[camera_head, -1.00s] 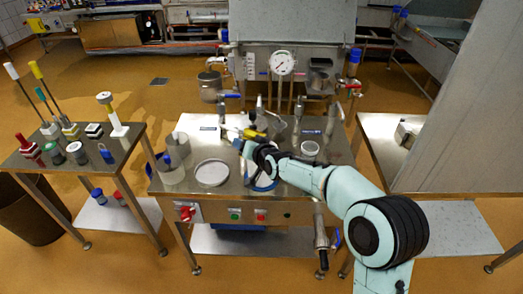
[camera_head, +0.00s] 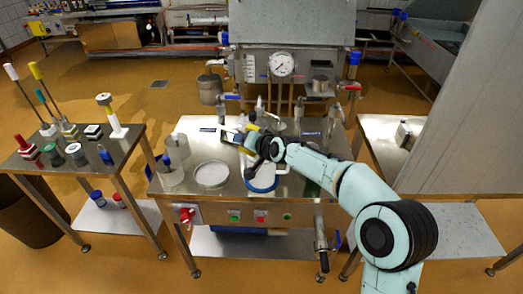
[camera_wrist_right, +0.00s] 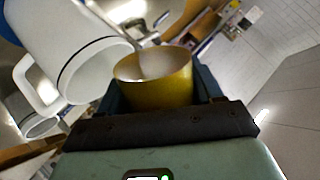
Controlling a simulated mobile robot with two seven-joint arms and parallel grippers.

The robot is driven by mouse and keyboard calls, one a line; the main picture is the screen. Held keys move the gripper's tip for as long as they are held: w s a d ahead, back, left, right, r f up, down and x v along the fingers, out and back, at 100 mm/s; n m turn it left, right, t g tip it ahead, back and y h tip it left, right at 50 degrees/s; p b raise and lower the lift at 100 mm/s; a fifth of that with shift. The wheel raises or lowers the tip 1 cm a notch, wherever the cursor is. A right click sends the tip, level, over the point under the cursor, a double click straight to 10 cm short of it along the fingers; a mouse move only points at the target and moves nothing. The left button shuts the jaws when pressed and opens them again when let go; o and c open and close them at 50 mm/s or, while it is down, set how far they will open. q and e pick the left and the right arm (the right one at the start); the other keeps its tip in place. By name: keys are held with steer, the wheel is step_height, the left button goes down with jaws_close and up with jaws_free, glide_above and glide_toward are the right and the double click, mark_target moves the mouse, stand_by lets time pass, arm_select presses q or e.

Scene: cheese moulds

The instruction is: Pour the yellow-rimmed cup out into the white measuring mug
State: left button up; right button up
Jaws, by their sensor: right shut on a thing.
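My right gripper (camera_head: 238,139) is over the back middle of the steel table. In the right wrist view the gripper (camera_wrist_right: 158,90) is shut on the yellow-rimmed cup (camera_wrist_right: 155,84), whose open mouth and pale inside show. The white measuring mug (camera_wrist_right: 75,42), with its handle on the left, is close beside the cup in that view. Its mouth faces the lower right of the rolled picture. I cannot tell whether the two touch or how far the cup tilts. In the head view my right arm partly hides this spot. My left gripper is not in view.
A round white dish (camera_head: 212,174) and clear containers (camera_head: 171,172) stand on the table's left. A blue-edged round thing (camera_head: 262,184) lies below my wrist. Taps and a gauge (camera_head: 282,64) rise behind. A side table (camera_head: 75,158) at left holds several tools.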

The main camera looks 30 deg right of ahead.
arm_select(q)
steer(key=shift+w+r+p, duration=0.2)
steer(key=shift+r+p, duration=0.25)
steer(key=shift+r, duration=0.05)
arm_select(e)
steer(key=shift+a+r+m+g+y, duration=0.1)
steer(key=shift+r+m+g+y, duration=0.3)
steer(key=shift+r, duration=0.05)
arm_select(q)
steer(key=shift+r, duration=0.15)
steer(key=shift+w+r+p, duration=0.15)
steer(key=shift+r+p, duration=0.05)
steer(key=shift+p, duration=0.1)
arm_select(e)
steer(key=shift+r, duration=0.15)
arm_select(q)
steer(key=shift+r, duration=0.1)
arm_select(e)
steer(key=shift+s+y, duration=0.1)
steer(key=shift+y, duration=0.2)
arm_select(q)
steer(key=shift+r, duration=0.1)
arm_select(e)
steer(key=shift+m+g, duration=0.3)
arm_select(q)
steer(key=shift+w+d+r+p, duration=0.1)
steer(key=shift+p, duration=0.2)
